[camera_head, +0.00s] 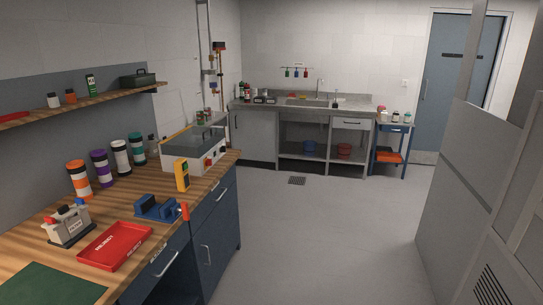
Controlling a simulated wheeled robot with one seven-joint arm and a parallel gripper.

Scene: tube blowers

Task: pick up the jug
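I cannot make out a jug for certain in the head view. Small items stand on the far sink counter (352,104) and on a blue side stand (391,128) to its right. They are too small to tell apart clearly. My gripper is not in view.
A wooden workbench (150,199) fills the left, with a red tray (115,246), a blue holder (157,208), a yellow meter (181,175), a grey machine (192,149) and several banded containers. Open grey floor (320,230) lies mid-room. Grey cabinets (465,190) stand right; a blue door (455,85) is behind.

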